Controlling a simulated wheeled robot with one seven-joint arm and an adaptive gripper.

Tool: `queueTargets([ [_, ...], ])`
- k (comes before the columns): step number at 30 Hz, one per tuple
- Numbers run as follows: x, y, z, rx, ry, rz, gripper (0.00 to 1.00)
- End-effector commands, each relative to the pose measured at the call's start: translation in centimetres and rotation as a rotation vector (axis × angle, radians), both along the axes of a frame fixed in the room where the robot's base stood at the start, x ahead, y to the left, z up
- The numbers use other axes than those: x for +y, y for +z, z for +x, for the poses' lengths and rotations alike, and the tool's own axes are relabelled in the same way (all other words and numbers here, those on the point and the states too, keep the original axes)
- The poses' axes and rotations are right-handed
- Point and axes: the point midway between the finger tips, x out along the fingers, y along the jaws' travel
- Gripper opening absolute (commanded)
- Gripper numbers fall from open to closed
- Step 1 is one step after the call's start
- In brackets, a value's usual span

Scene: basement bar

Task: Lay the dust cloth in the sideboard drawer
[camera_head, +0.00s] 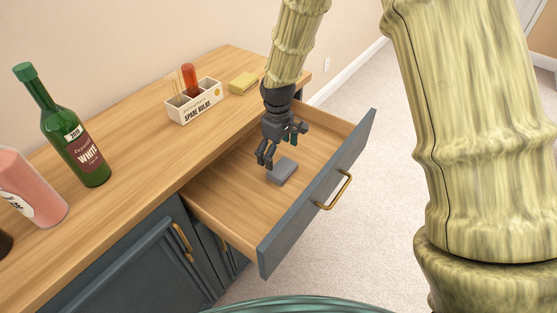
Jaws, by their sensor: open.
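The sideboard drawer (232,207) is pulled open, with a blue-grey front and a brass handle. A small grey folded block, which looks like the dust cloth (284,171), lies flat on the drawer's wooden floor, towards its far end. My gripper (278,152) hangs over the drawer just above the cloth. Its dark fingers are spread open, with nothing held between them. From this view I cannot tell whether a fingertip touches the cloth.
On the sideboard top (135,165) stand a green wine bottle (75,135), a pink bottle (30,187) and a "SPARE BULBS" box (194,102). A yellow sponge-like block (243,82) lies near the back. Carpeted floor is clear beyond the drawer.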

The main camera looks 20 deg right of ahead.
Motion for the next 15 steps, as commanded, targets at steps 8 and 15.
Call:
queueTargets([
  [8,0.0,4.3,0.1,-0.003,0.000,0.001,1.00],
  [15,0.0,6.5,0.0,0.000,0.000,0.000,1.00],
])
